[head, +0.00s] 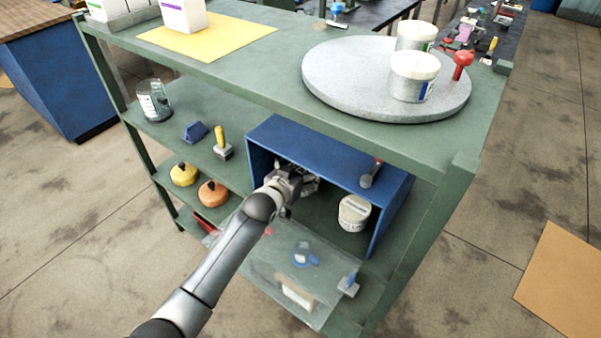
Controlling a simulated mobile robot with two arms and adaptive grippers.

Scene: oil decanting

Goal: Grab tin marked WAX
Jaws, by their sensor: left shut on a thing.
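My left gripper (306,183) reaches into the open front of a blue box (277,131) on the shelf unit's upper shelf. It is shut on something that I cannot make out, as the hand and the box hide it. A pale tin (354,213) stands upright inside the box at its right side, apart from the gripper. It has dark lettering, too small to read. No tin marking can be read as WAX. My right gripper is not in view.
A clear panel (262,262) extends below the box's front. A dark-headed tool (367,180) lies on the box's top. A glass jar (153,100) stands on the left shelf.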

